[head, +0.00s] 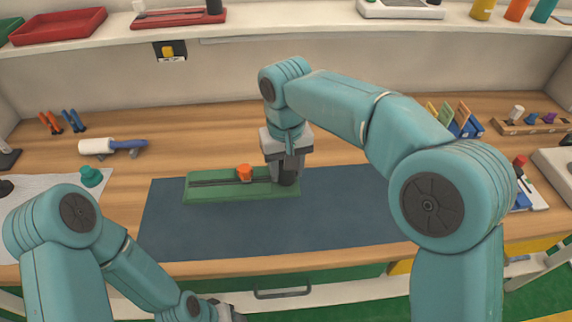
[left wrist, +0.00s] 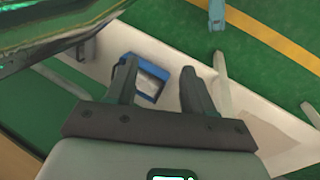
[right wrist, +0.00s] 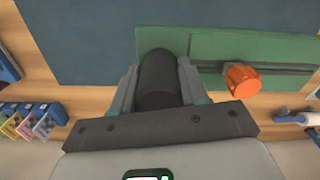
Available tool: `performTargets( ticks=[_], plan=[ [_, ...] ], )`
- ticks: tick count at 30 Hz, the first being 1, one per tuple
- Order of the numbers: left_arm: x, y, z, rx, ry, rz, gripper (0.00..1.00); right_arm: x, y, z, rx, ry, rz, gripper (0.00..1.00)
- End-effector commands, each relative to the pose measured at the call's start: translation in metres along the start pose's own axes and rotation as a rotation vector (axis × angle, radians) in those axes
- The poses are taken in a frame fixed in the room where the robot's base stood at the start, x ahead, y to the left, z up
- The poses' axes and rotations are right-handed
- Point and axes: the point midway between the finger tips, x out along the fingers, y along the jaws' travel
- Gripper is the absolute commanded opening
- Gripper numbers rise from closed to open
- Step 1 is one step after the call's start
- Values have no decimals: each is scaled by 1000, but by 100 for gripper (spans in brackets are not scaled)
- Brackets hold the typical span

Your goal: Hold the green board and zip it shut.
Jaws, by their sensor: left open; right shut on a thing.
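The green board (head: 225,192) lies flat on a dark blue mat, with a dark zip track (head: 215,182) running along it. An orange slider (head: 245,173) sits on the track, right of the board's middle in the head view. My right gripper (right wrist: 158,75) is shut on a dark round post (right wrist: 160,85) at the board's right end. The slider (right wrist: 242,79) also shows in the right wrist view, to the right of the post and apart from my fingers. My left gripper (left wrist: 157,75) is open and empty, low in front of the table and away from the board.
The blue mat (head: 340,215) is bare right of and in front of the board. A white roller with a blue handle (head: 112,146) and a teal knob-shaped thing (head: 91,176) lie to the left. A drawer handle (head: 282,293) is below the table's front edge.

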Motion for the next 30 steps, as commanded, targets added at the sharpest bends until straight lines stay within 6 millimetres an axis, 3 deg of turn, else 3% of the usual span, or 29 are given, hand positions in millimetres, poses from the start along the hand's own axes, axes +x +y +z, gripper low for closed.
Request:
performTargets(
  ticks=[30],
  plan=[
    [20,-7,0,0,0,0,53,31,0,0,0,1,-1,0]
  ],
)
